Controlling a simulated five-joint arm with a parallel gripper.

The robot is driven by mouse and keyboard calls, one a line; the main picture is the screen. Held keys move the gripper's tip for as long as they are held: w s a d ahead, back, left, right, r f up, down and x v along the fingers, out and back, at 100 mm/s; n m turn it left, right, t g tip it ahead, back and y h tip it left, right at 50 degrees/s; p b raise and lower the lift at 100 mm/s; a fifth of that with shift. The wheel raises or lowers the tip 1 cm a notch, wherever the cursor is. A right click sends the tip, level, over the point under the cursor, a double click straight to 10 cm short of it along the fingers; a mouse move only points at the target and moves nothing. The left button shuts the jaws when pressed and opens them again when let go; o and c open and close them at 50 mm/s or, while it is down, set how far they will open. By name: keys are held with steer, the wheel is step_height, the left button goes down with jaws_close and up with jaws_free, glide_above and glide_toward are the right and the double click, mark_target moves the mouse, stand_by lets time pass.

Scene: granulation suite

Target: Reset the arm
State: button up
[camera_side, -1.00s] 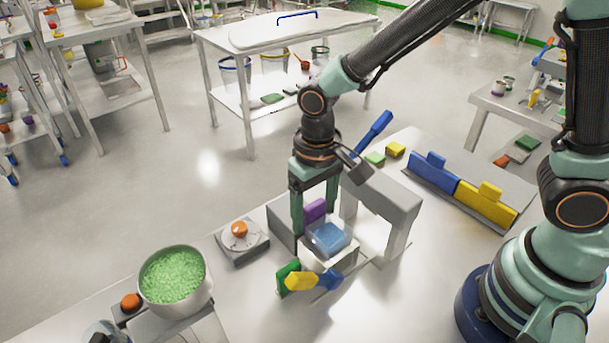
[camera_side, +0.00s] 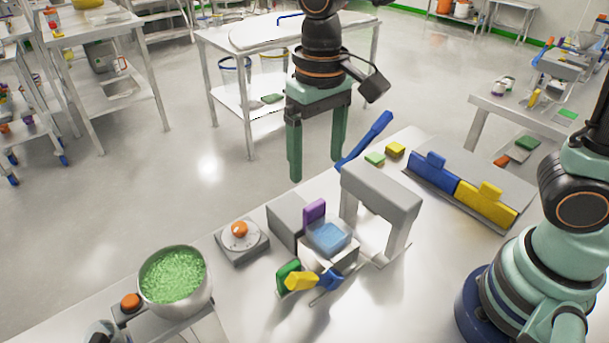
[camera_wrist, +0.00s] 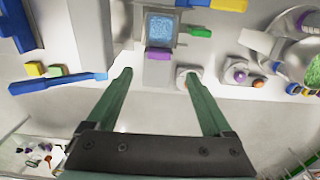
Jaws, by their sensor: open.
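My gripper (camera_side: 316,172) is open and empty, raised above the far edge of the white bench, its two green fingers pointing down. In the wrist view its fingers (camera_wrist: 158,85) are spread wide with nothing between them. Below it in the side view is a small station with a blue-topped block (camera_side: 328,237), an upright purple piece (camera_side: 314,211) and a grey arch (camera_side: 382,190). The gripper is clear of all of these. The station's blue top (camera_wrist: 160,27) also shows in the wrist view.
A bowl of green granules (camera_side: 174,280) stands at the bench's left, beside a dial with an orange knob (camera_side: 240,232). Blue and yellow blocks (camera_side: 487,206) lie right. Green, yellow and blue handles (camera_side: 301,281) jut out in front.

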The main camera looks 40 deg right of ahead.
steer(key=shift+d+r, duration=0.1)
steer(key=s+d+r+t, duration=0.1)
steer(key=s+d+t, duration=0.1)
steer(key=d, duration=0.6)
steer(key=s+d+r+t, duration=0.1)
steer(key=d+r+t, duration=0.1)
steer(key=d, duration=0.6)
steer(key=shift+s+r+t, duration=0.2)
steer(key=shift+s+t, duration=0.15)
steer(key=shift+t, duration=0.35)
